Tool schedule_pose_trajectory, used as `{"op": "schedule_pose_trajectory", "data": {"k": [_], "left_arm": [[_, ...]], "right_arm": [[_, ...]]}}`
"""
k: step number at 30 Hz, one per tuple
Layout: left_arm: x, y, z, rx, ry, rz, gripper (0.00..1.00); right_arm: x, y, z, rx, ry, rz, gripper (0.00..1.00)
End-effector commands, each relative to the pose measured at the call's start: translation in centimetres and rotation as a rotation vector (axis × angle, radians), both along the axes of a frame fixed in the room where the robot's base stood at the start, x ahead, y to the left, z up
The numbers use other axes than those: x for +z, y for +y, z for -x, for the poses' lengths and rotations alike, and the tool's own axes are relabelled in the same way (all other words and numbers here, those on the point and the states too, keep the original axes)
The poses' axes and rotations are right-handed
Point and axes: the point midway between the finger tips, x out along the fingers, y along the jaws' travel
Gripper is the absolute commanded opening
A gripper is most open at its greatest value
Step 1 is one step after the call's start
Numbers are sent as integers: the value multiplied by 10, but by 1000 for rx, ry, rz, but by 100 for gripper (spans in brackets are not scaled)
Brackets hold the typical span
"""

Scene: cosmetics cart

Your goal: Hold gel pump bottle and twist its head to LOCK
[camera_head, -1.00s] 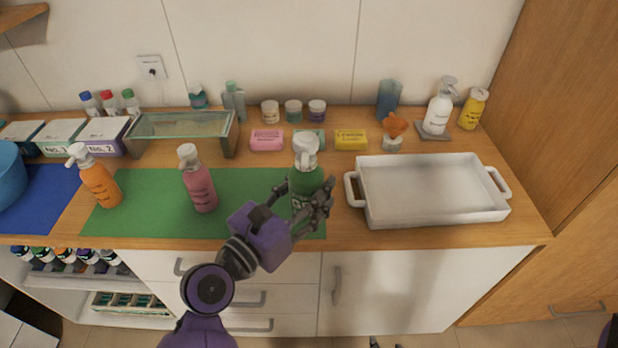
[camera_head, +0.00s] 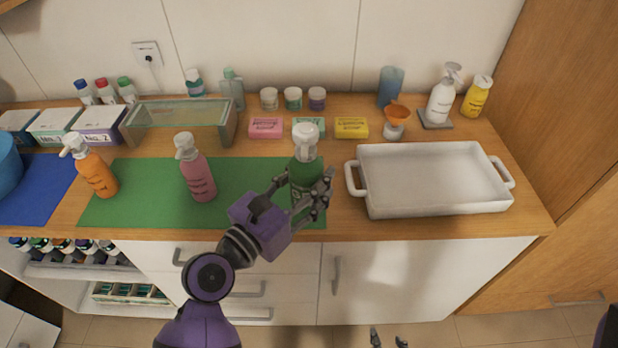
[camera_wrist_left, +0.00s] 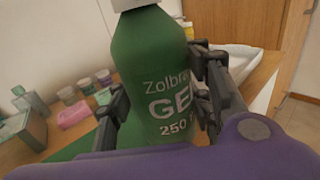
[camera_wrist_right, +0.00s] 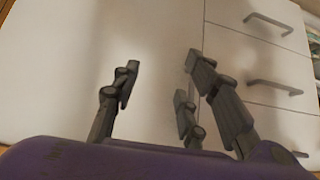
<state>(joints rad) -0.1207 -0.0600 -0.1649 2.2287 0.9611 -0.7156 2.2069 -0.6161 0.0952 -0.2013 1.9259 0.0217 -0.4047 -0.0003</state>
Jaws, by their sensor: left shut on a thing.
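The green gel pump bottle (camera_head: 305,170) with a white pump head (camera_head: 307,138) stands upright at the right end of the green mat (camera_head: 150,212). My left gripper (camera_head: 308,200) is shut on its body. In the left wrist view the fingers sit on both sides of the bottle (camera_wrist_left: 158,75), whose label reads "GEL" and "250"; its head is mostly cut off at the top there. My right gripper (camera_wrist_right: 155,95) is open and empty in front of the white cabinet. Its fingertips just show at the bottom of the head view (camera_head: 388,340).
A pink pump bottle (camera_head: 196,170) and an orange one (camera_head: 95,170) stand to the left. A white tray (camera_head: 365,205) is close on the right. Soap bars (camera_head: 266,128) and jars (camera_head: 293,98) lie behind.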

Motion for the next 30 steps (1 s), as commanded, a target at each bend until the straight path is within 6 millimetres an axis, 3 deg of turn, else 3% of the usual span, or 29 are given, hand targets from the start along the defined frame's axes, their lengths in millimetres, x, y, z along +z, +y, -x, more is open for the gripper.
{"op": "schedule_pose_trajectory", "data": {"k": [30], "left_arm": [[-70,-2,-77,-26,1,-1,9]], "right_arm": [[-32,-8,14,-14,34,15,40]]}}
